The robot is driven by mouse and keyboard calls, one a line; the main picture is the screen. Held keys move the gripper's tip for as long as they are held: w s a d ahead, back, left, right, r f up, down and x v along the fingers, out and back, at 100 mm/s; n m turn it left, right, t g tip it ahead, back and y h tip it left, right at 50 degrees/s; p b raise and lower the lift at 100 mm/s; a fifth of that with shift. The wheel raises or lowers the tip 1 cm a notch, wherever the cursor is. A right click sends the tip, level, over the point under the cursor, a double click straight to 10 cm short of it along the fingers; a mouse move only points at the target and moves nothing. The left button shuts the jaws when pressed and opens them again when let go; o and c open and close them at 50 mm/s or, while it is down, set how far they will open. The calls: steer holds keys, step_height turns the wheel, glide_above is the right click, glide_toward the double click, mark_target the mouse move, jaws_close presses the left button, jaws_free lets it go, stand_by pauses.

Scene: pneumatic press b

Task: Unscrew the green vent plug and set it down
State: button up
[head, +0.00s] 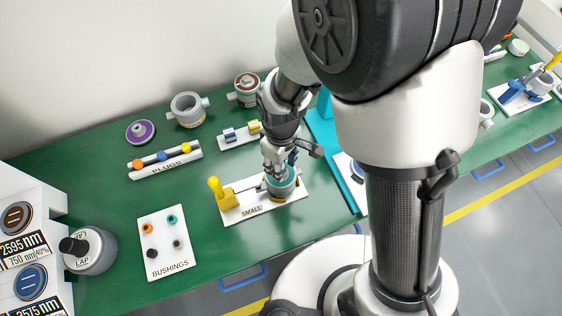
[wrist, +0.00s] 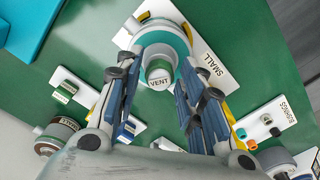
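The vent plug (wrist: 158,76), with a round white top marked VENT and a green edge, sits in the middle of a teal and grey cylinder (wrist: 176,42). In the head view the cylinder (head: 281,184) stands on the white plate marked SMALL (head: 258,208). My gripper (wrist: 160,58) is pointed down over the cylinder, its two fingers on either side of the plug. The fingers look apart, with a small gap beside the plug; I cannot tell whether either one touches it. In the head view my gripper (head: 279,167) hides the plug.
A yellow clamp handle (head: 217,188) stands at the plate's left end. The PLUGS rack (head: 166,161) and BUSHINGS plate (head: 167,243) are to the left. A small block holder (head: 238,135) lies behind, and a teal frame (head: 335,155) stands close on the right. Green table is bare between the plates.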

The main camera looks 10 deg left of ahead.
steer(key=shift+m, duration=0.9)
steer(key=shift+m, duration=0.9)
steer(key=c, duration=0.5)
steer(key=shift+n, duration=0.9)
steer(key=shift+c, duration=0.4)
steer(key=shift+n, duration=0.9)
